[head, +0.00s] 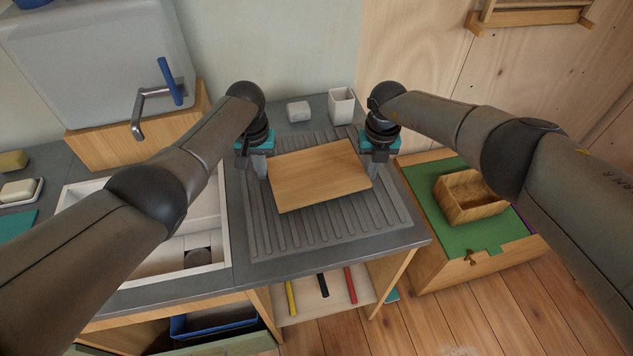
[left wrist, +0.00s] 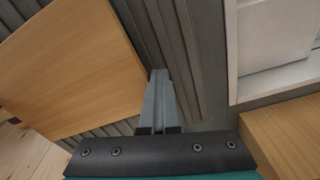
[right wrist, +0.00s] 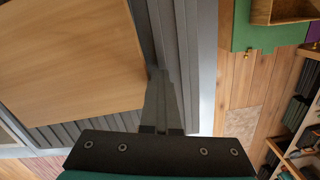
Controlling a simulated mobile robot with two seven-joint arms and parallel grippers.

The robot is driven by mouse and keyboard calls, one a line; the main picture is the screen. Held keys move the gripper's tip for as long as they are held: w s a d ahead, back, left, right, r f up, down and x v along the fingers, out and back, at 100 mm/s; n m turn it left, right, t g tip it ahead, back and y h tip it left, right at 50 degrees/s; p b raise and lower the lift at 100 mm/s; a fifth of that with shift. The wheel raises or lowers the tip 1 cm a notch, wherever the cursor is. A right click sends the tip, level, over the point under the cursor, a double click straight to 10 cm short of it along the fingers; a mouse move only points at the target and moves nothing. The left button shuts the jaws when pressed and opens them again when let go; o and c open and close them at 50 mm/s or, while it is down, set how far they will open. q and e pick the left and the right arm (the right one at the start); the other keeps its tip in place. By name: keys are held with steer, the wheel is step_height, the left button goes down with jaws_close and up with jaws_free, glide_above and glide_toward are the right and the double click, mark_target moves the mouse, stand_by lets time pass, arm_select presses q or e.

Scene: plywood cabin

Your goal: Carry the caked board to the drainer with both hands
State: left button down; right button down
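The board (head: 318,175) is a plain light-wood rectangle above the grey ridged drainer (head: 285,238), lying at a slight angle to it. I cannot tell whether it rests on the ridges or is just above them. No caked dirt shows on its upper face. My left gripper (head: 261,170) is at the board's left edge and my right gripper (head: 377,168) at its right edge. In the left wrist view (left wrist: 160,75) and the right wrist view (right wrist: 155,75) the fingers look closed together, tips against or very near the board's edges. The board's underside is hidden.
A white sink (head: 212,215) is left of the drainer. A white cup (head: 341,105) and a pale block (head: 298,110) stand behind it. A wooden box (head: 470,197) sits on a green-topped chest at the right. The counter's front edge is close.

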arm_select(q)
steer(key=shift+a, duration=0.15)
arm_select(e)
steer(key=shift+d, duration=0.1)
arm_select(q)
steer(key=c, duration=1.5)
jaws_free()
steer(key=shift+a, duration=0.35)
arm_select(e)
steer(key=shift+d, duration=0.35)
arm_select(q)
steer(key=shift+o, duration=0.8)
steer(key=shift+a, duration=0.2)
arm_select(e)
steer(key=shift+d, duration=0.25)
arm_select(q)
steer(key=shift+o, duration=1.1)
steer(key=shift+a, duration=0.1)
arm_select(e)
steer(key=shift+d, duration=0.15)
steer(key=c, duration=1.1)
jaws_free()
steer(key=shift+d, duration=0.1)
arm_select(q)
steer(key=shift+a, duration=0.1)
